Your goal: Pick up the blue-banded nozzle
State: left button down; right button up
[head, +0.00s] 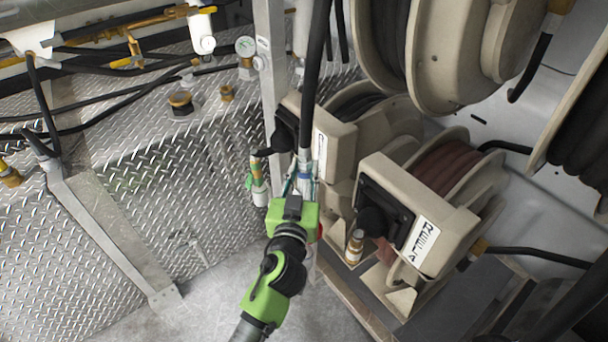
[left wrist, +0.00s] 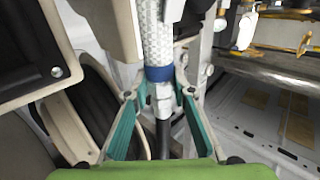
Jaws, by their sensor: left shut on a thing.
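The blue-banded nozzle (left wrist: 158,75) hangs upright at the end of a hose with a pale braided-looking sleeve. In the left wrist view its blue band sits between the green-padded fingertips of my left gripper (left wrist: 158,92), with a metal fitting and dark end below. In the head view my left gripper (head: 304,186) reaches up to the same nozzle, under the reel outlet, and is shut on it. The gripper body hides the nozzle's lower end there. My right gripper is not in view.
A green-and-white nozzle (head: 258,182) hangs close by on the left. A brass-tipped nozzle (head: 355,246) hangs from the labelled beige reel (head: 412,215) on the right. A grey upright post (head: 272,80) stands behind. Open floor lies at lower left.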

aim_at(304, 150)
pick_arm(q)
notch_tip(304, 150, up, 6)
jog(key=p, duration=0.4)
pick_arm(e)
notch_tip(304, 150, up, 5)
pick_arm(q)
jog(key=shift+s+a+f, duration=0.1)
jog(key=shift+s+f, duration=0.05)
jog(key=shift+s, duration=0.45)
jog(key=s+a+b, duration=0.2)
jog(key=s+b, duration=0.2)
jog(key=s, duration=1.2)
jog(key=shift+s+a, duration=0.35)
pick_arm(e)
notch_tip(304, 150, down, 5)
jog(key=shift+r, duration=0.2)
pick_arm(q)
jog(key=shift+r, duration=0.2)
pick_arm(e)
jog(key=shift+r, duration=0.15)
pick_arm(q)
jog(key=shift+r+p, duration=0.7)
jog(key=shift+r, duration=0.05)
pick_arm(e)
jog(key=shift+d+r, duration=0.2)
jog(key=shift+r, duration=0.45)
